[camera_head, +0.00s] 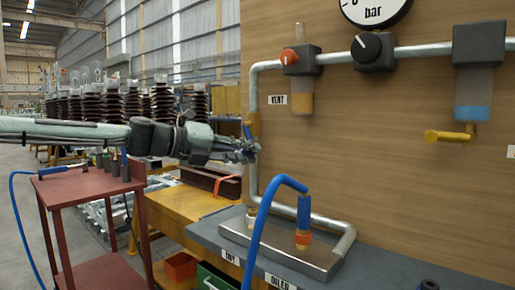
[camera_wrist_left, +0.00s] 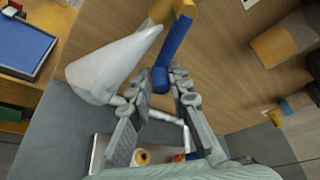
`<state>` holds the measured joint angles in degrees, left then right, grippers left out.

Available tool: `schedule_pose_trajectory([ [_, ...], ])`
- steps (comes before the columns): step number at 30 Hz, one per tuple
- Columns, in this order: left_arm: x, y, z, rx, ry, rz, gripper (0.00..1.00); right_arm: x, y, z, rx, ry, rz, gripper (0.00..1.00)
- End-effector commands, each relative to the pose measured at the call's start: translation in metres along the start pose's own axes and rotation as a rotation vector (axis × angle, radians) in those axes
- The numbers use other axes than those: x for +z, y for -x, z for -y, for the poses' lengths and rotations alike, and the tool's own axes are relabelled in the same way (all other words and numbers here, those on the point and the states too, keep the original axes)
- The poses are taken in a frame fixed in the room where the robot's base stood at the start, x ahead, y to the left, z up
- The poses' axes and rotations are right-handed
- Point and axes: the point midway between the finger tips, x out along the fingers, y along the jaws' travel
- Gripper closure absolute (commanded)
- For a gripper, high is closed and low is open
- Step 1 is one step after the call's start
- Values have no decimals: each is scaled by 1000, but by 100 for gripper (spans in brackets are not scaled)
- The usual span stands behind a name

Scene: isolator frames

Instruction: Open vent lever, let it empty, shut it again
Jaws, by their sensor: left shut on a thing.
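A blue lever (camera_head: 248,131) sits on a brass-yellow valve (camera_head: 255,124) in the pipe at the left of the wooden panel, near the VENT label (camera_head: 277,99). My left gripper (camera_head: 250,150) is shut on the lever's end. In the left wrist view the blue lever (camera_wrist_left: 175,45) slants down from the valve (camera_wrist_left: 160,12) to between the fingertips (camera_wrist_left: 165,82). A pale cone-shaped form (camera_wrist_left: 110,65) spreads from near the valve; what it is I cannot tell. The bar gauge (camera_head: 375,8) is cut off at the top, its needle not visible. My right gripper is out of view.
A red knob (camera_head: 289,57), a black knob (camera_head: 366,46) and a filter bowl (camera_head: 473,95) sit along the upper pipe. Below, a blue hose (camera_head: 262,225) joins a fitting (camera_head: 303,220) on a metal plate (camera_head: 275,250). A red stand (camera_head: 90,185) is left.

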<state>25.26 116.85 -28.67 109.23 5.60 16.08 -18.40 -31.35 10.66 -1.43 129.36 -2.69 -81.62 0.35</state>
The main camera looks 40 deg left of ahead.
Motion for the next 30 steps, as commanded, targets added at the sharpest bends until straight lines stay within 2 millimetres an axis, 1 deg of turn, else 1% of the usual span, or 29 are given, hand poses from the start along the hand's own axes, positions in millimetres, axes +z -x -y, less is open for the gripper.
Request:
schedule_pose_trajectory([
  [1,9,3,-1,20,-37,14,100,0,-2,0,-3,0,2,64],
  [6,14,5,-7,70,-161,15,100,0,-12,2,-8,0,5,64],
  [13,21,7,-12,120,-283,18,100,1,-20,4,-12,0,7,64],
  [21,24,9,-14,146,-351,19,100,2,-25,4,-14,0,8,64],
  [30,25,9,-14,149,-363,20,100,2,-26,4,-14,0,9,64],
])
